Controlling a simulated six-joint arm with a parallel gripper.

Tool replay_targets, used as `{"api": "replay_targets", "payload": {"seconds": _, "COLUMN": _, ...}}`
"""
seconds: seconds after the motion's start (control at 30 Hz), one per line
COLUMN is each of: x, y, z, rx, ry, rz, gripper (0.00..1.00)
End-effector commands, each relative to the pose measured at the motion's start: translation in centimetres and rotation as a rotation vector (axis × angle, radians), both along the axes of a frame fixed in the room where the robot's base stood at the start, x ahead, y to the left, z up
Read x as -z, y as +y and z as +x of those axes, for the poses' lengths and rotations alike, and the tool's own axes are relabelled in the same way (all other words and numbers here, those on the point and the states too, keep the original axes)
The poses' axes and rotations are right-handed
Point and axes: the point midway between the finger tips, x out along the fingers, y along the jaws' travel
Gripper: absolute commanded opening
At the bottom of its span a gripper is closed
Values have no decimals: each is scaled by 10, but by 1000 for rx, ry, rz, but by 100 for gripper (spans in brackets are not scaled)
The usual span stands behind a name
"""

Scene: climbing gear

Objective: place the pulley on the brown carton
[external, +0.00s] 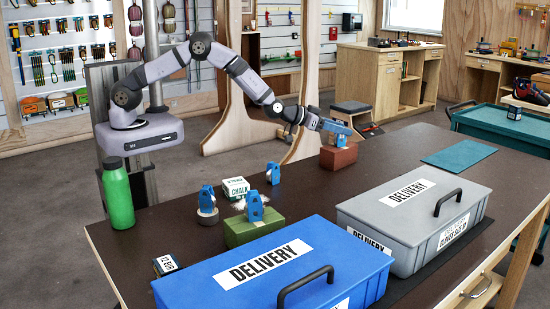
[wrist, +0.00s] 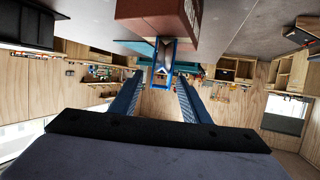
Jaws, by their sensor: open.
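The brown carton (external: 338,158) stands on the dark table below my gripper (external: 345,132). It also shows at the top of the wrist view (wrist: 152,14), which is upside down. A blue pulley (wrist: 162,66) stands on the carton, between the tips of my open fingers (wrist: 160,78). I cannot tell whether the fingers touch it. In the external view the pulley blends with my blue fingers. More blue pieces of gear stand to the left: one on a round grey disc (external: 207,196), one on a green block (external: 253,206) and one behind it (external: 272,174).
A white chalk box (external: 235,188), a green bottle (external: 118,193) and a small dark box (external: 165,265) are at the left. A blue delivery box (external: 220,290) and a grey one (external: 365,207) fill the front. A teal mat (external: 460,153) lies at the right.

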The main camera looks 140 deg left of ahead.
Motion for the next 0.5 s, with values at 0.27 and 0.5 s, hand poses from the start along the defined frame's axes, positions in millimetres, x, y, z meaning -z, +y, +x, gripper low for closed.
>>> {"api": "replay_targets", "payload": {"seconds": 0.27, "x": -9, "y": -27, "z": -10, "rx": 2, "ry": -1, "rz": 1, "gripper": 43}}
{"api": "replay_targets", "payload": {"seconds": 0.5, "x": -23, "y": -59, "z": -24, "rx": 2, "ry": -1, "rz": 1, "gripper": 43}}
